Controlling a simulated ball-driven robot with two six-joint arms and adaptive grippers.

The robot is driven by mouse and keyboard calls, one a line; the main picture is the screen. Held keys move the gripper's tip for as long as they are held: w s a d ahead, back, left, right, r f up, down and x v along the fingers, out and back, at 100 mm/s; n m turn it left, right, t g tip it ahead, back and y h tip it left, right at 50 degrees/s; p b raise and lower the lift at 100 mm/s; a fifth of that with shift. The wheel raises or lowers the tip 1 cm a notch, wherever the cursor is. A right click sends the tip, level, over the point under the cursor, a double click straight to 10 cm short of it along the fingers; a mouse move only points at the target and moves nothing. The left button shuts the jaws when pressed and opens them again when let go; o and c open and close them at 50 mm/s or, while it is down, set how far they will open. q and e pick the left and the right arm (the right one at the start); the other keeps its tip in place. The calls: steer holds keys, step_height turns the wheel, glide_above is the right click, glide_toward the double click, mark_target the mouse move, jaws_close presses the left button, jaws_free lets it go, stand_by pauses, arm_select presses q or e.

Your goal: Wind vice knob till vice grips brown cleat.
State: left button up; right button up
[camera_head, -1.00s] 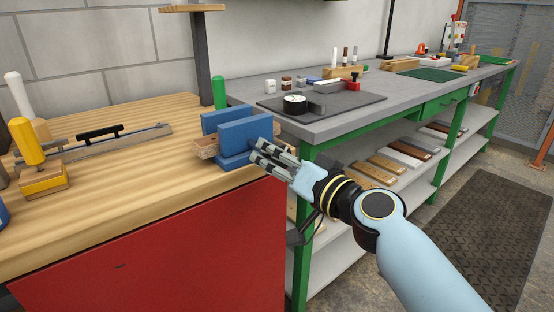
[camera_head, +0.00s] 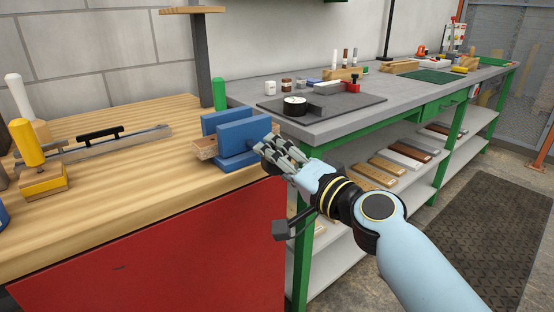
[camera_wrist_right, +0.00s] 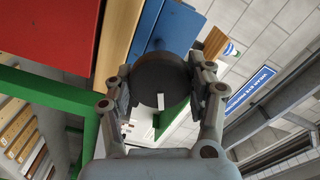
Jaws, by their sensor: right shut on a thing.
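The blue vice (camera_head: 243,133) stands at the right end of the wooden bench, with two upright jaw plates. The brown cleat (camera_head: 204,147) sits between the jaws and its end sticks out to the left. Whether both jaws touch it cannot be told. In the right wrist view the vice knob (camera_wrist_right: 160,78) is a dark round disc in front of the blue vice body (camera_wrist_right: 172,28). My right gripper (camera_head: 265,149) is at the vice's front side, its fingers shut around the knob. The fingers hide the knob in the head view. My left gripper is out of view.
A yellow-handled tool (camera_head: 29,145) on a wooden block and a metal bar with a black handle (camera_head: 99,134) lie on the bench (camera_head: 130,190). A green peg (camera_head: 219,93) stands behind the vice. The grey green-legged table (camera_head: 335,125) is to the right.

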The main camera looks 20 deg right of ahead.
stand_by(0.3)
steer(key=o, duration=1.2)
steer(key=shift+s, duration=0.1)
steer(key=v, duration=1.2)
